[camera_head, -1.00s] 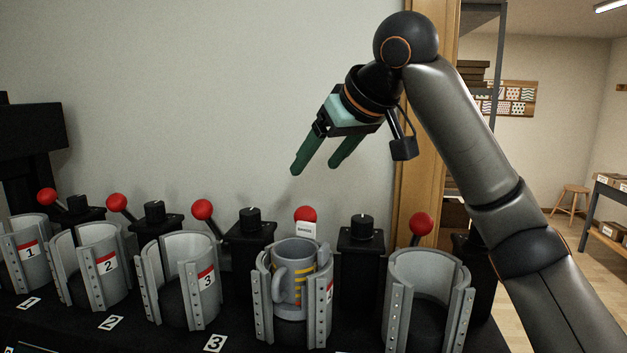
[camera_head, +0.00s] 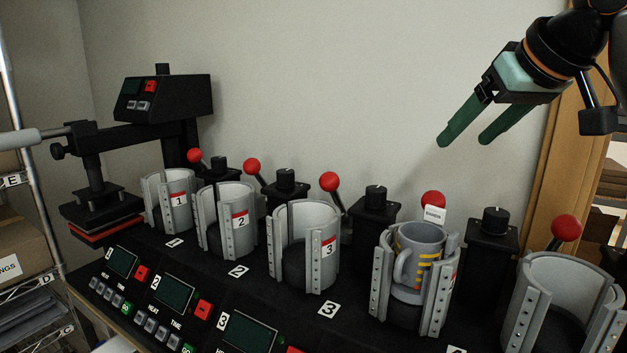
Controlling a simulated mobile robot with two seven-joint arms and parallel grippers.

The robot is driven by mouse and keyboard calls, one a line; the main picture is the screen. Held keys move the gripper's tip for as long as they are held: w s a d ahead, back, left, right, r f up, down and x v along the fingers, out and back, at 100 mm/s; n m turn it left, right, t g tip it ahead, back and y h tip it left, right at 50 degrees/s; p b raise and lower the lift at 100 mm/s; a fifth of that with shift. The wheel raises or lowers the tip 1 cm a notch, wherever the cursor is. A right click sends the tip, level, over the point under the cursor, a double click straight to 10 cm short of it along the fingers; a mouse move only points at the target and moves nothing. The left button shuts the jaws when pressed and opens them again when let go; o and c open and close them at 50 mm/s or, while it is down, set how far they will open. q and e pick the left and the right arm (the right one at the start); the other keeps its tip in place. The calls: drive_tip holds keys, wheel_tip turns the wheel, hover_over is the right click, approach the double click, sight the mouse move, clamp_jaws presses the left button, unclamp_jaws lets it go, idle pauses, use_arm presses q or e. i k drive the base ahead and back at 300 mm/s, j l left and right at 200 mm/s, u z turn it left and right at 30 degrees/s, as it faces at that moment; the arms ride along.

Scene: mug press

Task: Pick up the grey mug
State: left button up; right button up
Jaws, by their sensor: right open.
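The grey mug (camera_head: 429,245) stands upright inside the fourth press clamp from the left (camera_head: 380,284). Its handle faces left and toward me, and yellow stripes show on its side. The clamp's metal walls hide parts of the mug's sides. A small white tag (camera_head: 435,215) shows just behind the mug's rim. My right gripper (camera_head: 467,141) is open and empty, up in the air above and slightly right of the mug, well apart from it. Its two green fingers point down and left. My left gripper is not in view.
Empty clamps numbered 1 (camera_head: 157,205), 2 (camera_head: 213,225) and 3 (camera_head: 287,245) stand left of the mug, and another empty clamp (camera_head: 535,310) to its right. Red-knobbed levers (camera_head: 329,181) rise behind. A flat heat press (camera_head: 165,100) stands at the far left.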

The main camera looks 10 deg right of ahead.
sight(418, 244)
drive_tip(key=k, duration=1.5)
